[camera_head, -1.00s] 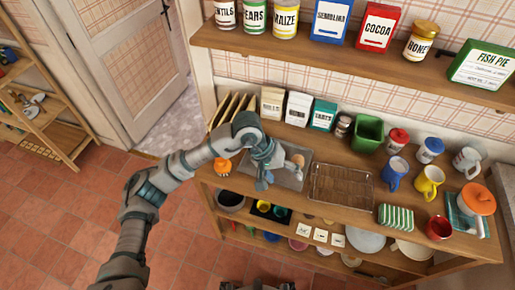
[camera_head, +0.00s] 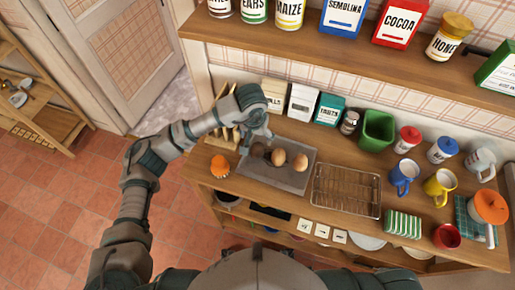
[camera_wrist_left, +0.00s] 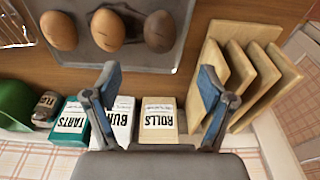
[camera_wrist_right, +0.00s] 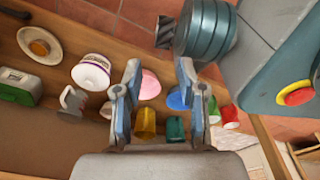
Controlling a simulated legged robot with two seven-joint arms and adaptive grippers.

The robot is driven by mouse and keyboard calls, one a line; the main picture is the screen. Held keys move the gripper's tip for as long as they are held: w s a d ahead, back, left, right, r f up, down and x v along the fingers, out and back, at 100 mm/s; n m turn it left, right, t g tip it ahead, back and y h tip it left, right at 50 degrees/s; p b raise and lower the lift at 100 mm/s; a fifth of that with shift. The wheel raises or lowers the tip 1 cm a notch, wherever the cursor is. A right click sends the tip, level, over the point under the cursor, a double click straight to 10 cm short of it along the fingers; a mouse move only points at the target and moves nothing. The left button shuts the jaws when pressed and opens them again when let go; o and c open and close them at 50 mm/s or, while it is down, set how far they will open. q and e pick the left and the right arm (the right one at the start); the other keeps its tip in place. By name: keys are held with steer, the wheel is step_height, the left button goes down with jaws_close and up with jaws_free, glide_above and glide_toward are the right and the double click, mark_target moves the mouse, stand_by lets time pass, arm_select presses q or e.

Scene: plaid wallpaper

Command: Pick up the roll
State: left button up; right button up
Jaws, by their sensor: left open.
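Three bread rolls lie in a row on a grey metal tray (camera_head: 283,181) on the counter. They are a dark brown roll (camera_head: 257,150), a mid-brown roll (camera_head: 278,157) and a lighter roll (camera_head: 300,162). In the left wrist view the dark roll (camera_wrist_left: 160,32), the mid-brown roll (camera_wrist_left: 108,30) and the lighter roll (camera_wrist_left: 58,30) show near the top edge. My left gripper (camera_wrist_left: 160,80) is open and empty, close to the dark roll's end of the tray. My right gripper (camera_wrist_right: 160,76) is open and empty in its wrist view; it is not seen in the head view.
A carton labelled ROLLS (camera_wrist_left: 158,118) and other cartons stand behind the tray. A wooden rack (camera_wrist_left: 255,75) is beside them. A wire rack (camera_head: 345,190), mugs and a green bin (camera_head: 378,130) are to the right. An orange object (camera_head: 219,167) sits left of the tray. A shelf hangs above.

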mark_target(257, 147)
arm_select(q)
steer(key=f, duration=0.2)
steer(key=w+f, duration=0.1)
steer(key=f, duration=0.1)
steer(key=shift+d+f, duration=0.15)
steer(key=shift+f, duration=0.2)
steer(key=shift+s+f, duration=0.1)
steer(key=shift+f, duration=0.3)
step_height(257, 147, down, 4)
steer(key=shift+r+p, duration=0.15)
steer(key=shift+p, duration=0.3)
steer(key=shift+w+d+f, duration=0.1)
steer(key=shift+w+f, duration=0.1)
steer(key=shift+f, duration=0.1)
steer(key=c, duration=1.2)
arm_select(e)
steer(key=shift+s+d+f, duration=0.15)
steer(key=shift+s+f, duration=0.3)
steer(key=shift+s, duration=0.25)
